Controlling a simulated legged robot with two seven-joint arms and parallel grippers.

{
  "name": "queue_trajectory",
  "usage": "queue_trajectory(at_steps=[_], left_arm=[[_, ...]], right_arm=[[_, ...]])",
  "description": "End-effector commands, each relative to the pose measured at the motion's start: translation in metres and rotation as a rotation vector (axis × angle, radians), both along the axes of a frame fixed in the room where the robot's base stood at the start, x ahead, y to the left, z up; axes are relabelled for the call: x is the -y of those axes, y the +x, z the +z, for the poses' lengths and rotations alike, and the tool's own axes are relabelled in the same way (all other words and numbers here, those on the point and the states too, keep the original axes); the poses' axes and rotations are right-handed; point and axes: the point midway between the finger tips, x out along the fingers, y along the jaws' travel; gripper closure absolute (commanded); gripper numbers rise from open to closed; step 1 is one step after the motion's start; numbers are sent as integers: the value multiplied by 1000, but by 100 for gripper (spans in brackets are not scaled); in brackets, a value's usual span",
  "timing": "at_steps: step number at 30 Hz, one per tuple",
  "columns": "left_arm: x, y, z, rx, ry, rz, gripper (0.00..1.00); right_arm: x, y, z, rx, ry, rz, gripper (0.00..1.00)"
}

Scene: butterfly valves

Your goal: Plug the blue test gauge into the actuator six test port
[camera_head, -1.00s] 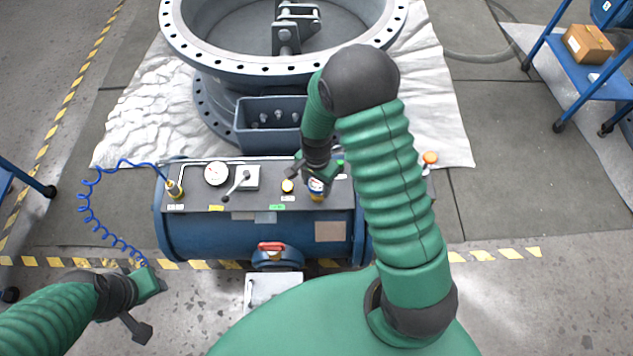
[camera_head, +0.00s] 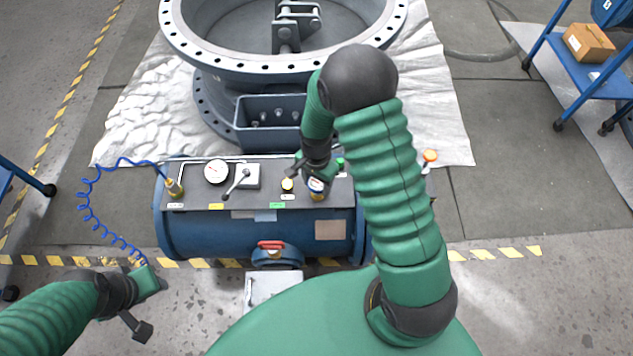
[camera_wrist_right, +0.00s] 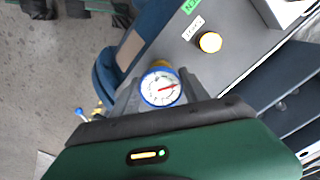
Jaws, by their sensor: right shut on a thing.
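The blue-rimmed test gauge (camera_head: 316,185) has a white dial and sits over the right part of the console's dark top panel. My right gripper (camera_head: 318,174) is shut on it. In the right wrist view the gauge (camera_wrist_right: 161,88) stands between the two grey fingers, dial toward the camera, with a brass part behind it. Whether that brass part is seated in a port or hangs above the panel, I cannot tell. No port is readable as number six. My left gripper (camera_head: 152,307) is open and empty at the lower left, clear of the console.
The blue console (camera_head: 190,237) carries another gauge (camera_head: 216,172), a lever (camera_head: 238,181), a yellow button (camera_head: 287,184) and a brass fitting (camera_head: 174,188) with a blue coiled hose (camera_head: 84,208). The large flanged valve (camera_head: 222,70) stands behind. A blue cart (camera_head: 607,85) is at right.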

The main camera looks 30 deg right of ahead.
Motion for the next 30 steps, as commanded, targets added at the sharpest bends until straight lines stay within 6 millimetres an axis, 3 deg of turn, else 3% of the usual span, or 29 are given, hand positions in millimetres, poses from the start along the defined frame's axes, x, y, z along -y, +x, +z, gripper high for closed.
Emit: queue_trajectory(at_steps=[5,6,11,17,23,30], left_arm=[[0,0,0,0,0,0,64],[0,0,0,0,0,0,64],[0,0,0,0,0,0,64],[0,0,0,0,0,0,64],[0,0,0,0,0,0,64],[0,0,1,0,0,0,64]], right_arm=[[0,0,-1,-1,0,0,83],[0,0,-1,-1,0,0,42],[0,0,0,-1,0,0,22],[0,0,0,0,0,0,22],[0,0,0,0,0,0,0],[0,0,1,0,0,0,0]])
